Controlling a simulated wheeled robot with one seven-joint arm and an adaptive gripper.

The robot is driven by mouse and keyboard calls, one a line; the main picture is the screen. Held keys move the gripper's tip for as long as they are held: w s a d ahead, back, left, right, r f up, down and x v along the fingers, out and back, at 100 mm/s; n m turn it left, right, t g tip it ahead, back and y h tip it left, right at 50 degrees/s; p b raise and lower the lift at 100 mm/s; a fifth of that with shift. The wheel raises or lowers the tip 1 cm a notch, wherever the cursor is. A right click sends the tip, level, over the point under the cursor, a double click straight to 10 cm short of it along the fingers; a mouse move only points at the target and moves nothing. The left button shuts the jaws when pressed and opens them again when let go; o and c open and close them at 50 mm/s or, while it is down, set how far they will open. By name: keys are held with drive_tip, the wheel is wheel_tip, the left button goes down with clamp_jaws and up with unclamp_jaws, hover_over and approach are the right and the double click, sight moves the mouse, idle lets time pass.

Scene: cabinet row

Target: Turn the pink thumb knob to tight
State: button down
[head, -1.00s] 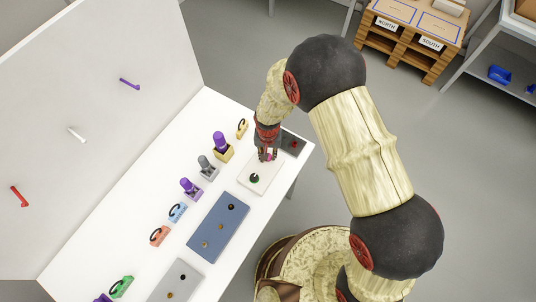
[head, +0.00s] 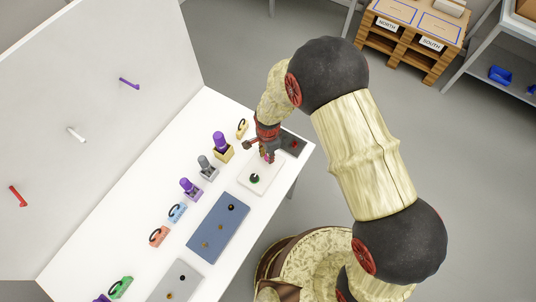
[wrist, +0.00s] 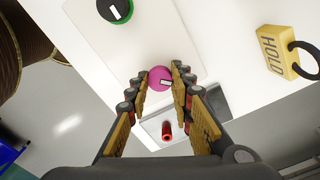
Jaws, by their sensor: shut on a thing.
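The pink thumb knob (wrist: 158,77) sits on a white panel (wrist: 75,48). In the wrist view a white mark on it points to the right. My gripper (wrist: 160,80) is shut on the knob, one finger on each side of it. In the head view my gripper (head: 268,156) is over the far end of the white panel (head: 252,180) and hides most of the knob. No mark reading tight can be made out.
A grey plate (head: 293,143) with a red piece (wrist: 167,130) lies just beyond the panel. A yellow block labelled HOLD (wrist: 279,52) with a black ring stands to the side. A blue panel (head: 218,226) and several small fixtures line the white table.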

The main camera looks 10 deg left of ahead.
drive_tip(key=m, duration=0.4)
drive_tip(key=shift+w+a+r+m, duration=0.1)
drive_tip(key=shift+w+r+m, duration=0.1)
drive_tip(key=shift+m, duration=0.2)
drive_tip(key=m, duration=0.4)
drive_tip(key=shift+m, duration=0.3)
drive_tip(key=c, duration=1.9)
unclamp_jaws()
drive_tip(key=o, duration=0.4)
drive_tip(key=shift+s+f, duration=0.1)
drive_tip(key=shift+c, duration=0.2)
